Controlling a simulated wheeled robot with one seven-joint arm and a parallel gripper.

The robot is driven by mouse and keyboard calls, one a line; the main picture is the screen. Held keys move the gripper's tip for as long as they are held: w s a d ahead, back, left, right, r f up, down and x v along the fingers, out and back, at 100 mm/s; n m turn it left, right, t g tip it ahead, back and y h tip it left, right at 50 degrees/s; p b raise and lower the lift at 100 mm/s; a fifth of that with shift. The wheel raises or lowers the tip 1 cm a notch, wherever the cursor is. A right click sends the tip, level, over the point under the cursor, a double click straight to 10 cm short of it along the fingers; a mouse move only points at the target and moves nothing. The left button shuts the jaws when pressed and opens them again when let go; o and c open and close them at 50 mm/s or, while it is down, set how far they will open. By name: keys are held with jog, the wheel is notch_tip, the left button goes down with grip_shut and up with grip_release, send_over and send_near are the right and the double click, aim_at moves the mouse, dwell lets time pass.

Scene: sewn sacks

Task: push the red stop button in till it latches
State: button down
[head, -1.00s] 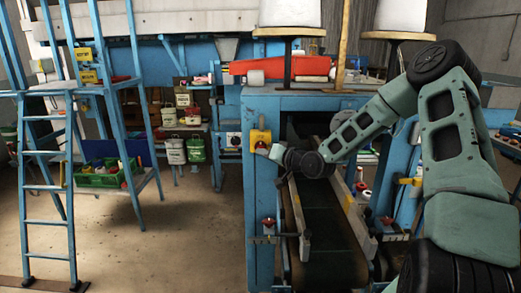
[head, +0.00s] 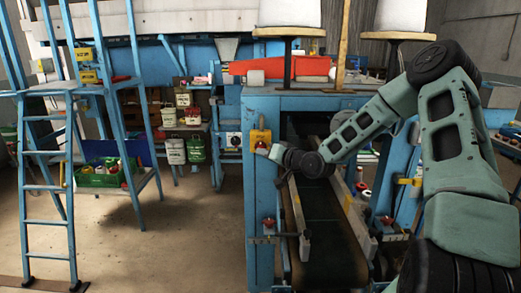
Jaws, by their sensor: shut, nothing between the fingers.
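A yellow switch box (head: 260,136) is fixed to the front of the blue machine post in the head view. A small red button (head: 261,146) shows on its lower part, small and partly unclear. My gripper (head: 266,150) is shut and empty, its tips pointing left at the box from the right. The tips are at or very near the button; I cannot tell whether they touch it or how far in it sits.
A conveyor belt (head: 330,240) runs between rails below my arm. Another red knob (head: 269,222) is lower on the post. A blue ladder (head: 45,190) and a green crate (head: 98,178) stand at left. The floor between is clear.

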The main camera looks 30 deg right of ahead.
dwell(0.3)
jog(key=shift+w+d, duration=0.25)
jog(key=shift+w, duration=0.1)
jog(key=shift+w+d, duration=0.3)
jog(key=shift+w, duration=0.15)
dwell(0.8)
jog(key=shift+s+a, duration=0.1)
jog(key=shift+s, duration=0.05)
jog(key=shift+s+a, duration=0.45)
jog(key=shift+s, duration=0.2)
jog(key=shift+s, duration=0.1)
jog(key=shift+s+a, duration=0.7)
jog(key=shift+s, duration=0.3)
jog(key=shift+s+a, duration=0.7)
jog(key=shift+s, duration=0.3)
